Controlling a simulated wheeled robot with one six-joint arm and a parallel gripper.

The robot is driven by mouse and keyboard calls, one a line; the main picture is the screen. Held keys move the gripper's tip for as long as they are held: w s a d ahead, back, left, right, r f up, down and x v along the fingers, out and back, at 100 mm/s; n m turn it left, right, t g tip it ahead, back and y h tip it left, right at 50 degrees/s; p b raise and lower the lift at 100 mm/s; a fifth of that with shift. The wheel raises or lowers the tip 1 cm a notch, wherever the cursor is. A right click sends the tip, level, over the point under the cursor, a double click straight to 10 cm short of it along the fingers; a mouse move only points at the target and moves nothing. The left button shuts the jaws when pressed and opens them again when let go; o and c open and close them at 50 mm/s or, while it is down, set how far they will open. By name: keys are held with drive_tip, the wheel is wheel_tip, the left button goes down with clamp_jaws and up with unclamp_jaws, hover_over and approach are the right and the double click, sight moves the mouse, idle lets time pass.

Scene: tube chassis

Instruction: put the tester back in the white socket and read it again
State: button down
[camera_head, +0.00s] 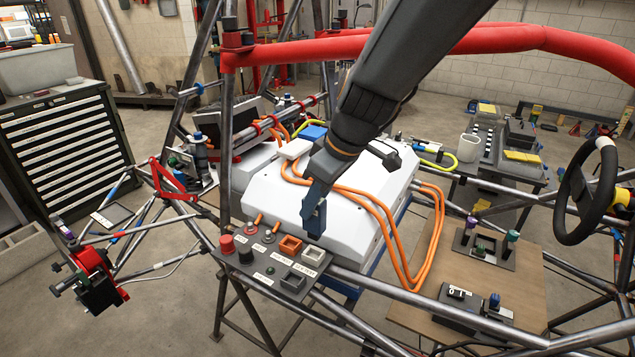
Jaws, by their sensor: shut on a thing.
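My gripper (314,208) points down from the dark arm, in front of the white battery case and above the control panel (262,283). It is shut on a small dark blue thing (314,219), apparently the tester; the fingers and this thing are hard to tell apart. Its display cannot be read.
The panel also carries a red button (227,245) and a black knob (246,252). Orange cables (398,245) run over the white case (265,200). Steel chassis tubes surround the panel. A wooden board (450,265) with switches is at right, near a steering wheel (585,190).

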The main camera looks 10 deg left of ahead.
sight(314, 227)
drive_tip(key=shift+a, duration=0.2)
drive_tip(key=shift+f+b, duration=1.9)
drive_tip(key=shift+f, duration=0.9)
drive_tip(key=shift+d+b, duration=0.1)
drive_tip(key=shift+b, duration=0.4)
drive_tip(key=shift+f+b, duration=0.6)
drive_tip(key=c, duration=1.8)
unclamp_jaws()
drive_tip(key=shift+o, duration=0.2)
